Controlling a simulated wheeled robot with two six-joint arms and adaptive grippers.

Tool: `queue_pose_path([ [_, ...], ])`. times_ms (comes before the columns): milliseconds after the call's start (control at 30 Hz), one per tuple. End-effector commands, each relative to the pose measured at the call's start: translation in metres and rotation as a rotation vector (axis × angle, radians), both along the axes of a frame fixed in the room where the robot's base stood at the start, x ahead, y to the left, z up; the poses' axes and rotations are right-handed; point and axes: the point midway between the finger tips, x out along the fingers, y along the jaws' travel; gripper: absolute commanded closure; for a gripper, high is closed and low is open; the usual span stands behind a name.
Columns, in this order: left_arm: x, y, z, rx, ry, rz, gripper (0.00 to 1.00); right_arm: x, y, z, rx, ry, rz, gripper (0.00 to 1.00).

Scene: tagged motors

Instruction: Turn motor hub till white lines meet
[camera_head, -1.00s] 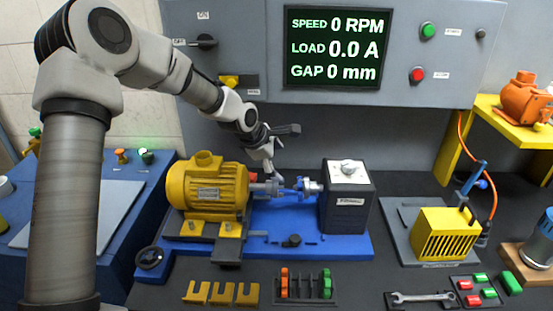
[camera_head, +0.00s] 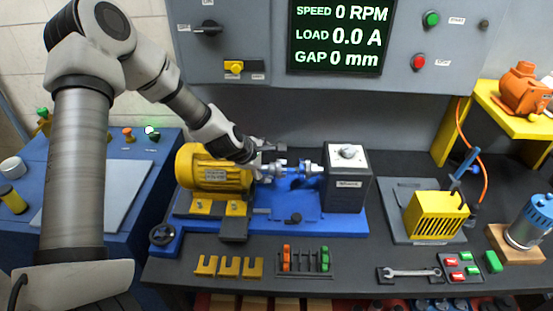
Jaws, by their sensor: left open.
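The yellow motor (camera_head: 213,172) sits on a blue bed plate (camera_head: 300,226) at the centre. Its grey shaft hub meets a blue and grey coupling (camera_head: 305,169) that runs right to a dark box (camera_head: 347,190) with a white dial on top. My left gripper (camera_head: 268,162) is at the motor's shaft end, its open fingers close around or beside the hub, partly hiding it. I cannot tell whether they touch it. The white lines are too small to make out. My right gripper is not in view.
A display panel (camera_head: 340,35) stands behind, reading 0 RPM, 0.0 A and 0 mm. Yellow shims (camera_head: 229,267), a rack with orange and green pieces (camera_head: 305,262) and a wrench (camera_head: 412,272) lie in front. A yellow vented cover (camera_head: 436,217) stands right.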

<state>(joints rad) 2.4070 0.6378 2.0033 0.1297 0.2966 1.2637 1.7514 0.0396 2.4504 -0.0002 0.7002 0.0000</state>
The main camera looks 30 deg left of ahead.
Motion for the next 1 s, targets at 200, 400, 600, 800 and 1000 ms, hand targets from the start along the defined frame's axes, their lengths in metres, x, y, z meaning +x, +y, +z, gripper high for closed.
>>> queue_pose_path([
  [200, 0.026, -0.002, -0.038, 0.006, 0.0, -0.004, 0.11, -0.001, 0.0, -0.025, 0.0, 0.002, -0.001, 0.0],
  [400, 0.045, -0.004, -0.056, 0.003, 0.0, -0.003, 0.11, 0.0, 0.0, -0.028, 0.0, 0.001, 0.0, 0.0],
  [600, 0.048, -0.004, -0.057, 0.001, -0.001, -0.002, 0.11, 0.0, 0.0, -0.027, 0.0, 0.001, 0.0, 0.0],
  [800, 0.048, -0.004, -0.057, 0.001, -0.001, -0.002, 0.57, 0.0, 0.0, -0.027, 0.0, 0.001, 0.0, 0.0],
  [1000, 0.047, -0.005, -0.058, 0.002, -0.001, -0.003, 0.72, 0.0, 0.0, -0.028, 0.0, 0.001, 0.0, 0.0],
])
